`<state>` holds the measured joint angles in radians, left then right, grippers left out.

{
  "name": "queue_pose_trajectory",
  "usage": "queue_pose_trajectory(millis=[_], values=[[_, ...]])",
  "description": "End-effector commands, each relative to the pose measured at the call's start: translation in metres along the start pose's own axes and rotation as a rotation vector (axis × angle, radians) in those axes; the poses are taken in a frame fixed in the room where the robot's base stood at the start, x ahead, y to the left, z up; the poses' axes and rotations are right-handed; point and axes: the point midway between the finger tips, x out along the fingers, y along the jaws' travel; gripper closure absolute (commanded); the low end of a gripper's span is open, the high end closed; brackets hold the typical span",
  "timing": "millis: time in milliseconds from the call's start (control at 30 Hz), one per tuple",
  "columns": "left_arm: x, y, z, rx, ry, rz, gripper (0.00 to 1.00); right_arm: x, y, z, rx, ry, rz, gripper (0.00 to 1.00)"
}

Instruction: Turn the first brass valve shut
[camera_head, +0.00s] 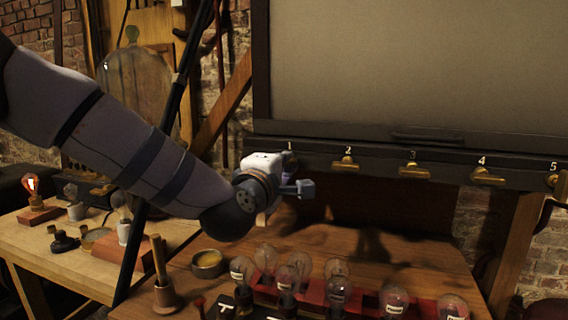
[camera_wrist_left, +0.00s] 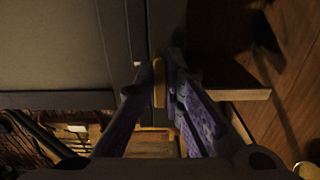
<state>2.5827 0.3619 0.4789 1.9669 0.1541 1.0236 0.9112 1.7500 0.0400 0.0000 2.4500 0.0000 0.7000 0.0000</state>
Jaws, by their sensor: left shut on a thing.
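A dark rail (camera_head: 380,156) under a large grey panel carries a row of brass valves numbered 1 to 5. My left gripper (camera_head: 288,188) is at the rail just below the number 1 and hides the first valve there. In the left wrist view, the first brass valve (camera_wrist_left: 158,84) shows as a narrow brass piece between the two fingers of my left gripper (camera_wrist_left: 155,88), which are shut on it. The second valve (camera_head: 345,163), third valve (camera_head: 413,170) and fourth valve (camera_head: 488,176) are in plain view and untouched. My right gripper is not in view.
Several glass bulbs (camera_head: 288,277) stand on the wooden table (camera_head: 410,250) below the rail. A small round dish (camera_head: 208,263) and a wooden-handled tool (camera_head: 160,270) are at the left. A lit bulb (camera_head: 32,185) stands on the lighter bench.

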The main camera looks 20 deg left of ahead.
Motion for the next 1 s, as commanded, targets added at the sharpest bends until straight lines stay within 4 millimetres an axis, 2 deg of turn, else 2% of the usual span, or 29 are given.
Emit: queue_pose_trajectory(millis=[400,433,500,800,867,1000], values=[[0.0,0.001,0.0,0.008,0.0,0.002,1.0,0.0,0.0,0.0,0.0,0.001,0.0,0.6],[0.0,0.001,0.0,0.008,0.0,0.002,0.86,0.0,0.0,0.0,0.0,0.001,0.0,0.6],[0.0,0.001,0.0,0.008,0.0,0.002,0.71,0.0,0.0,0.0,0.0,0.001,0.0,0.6],[-0.001,0.0,0.0,0.006,-0.001,0.0,0.71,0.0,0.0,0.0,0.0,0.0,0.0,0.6],[-0.006,0.0,0.0,0.006,-0.001,0.0,0.71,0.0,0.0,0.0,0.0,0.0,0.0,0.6],[-0.039,0.001,0.0,0.004,-0.002,0.0,0.71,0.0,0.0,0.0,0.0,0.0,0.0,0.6]])
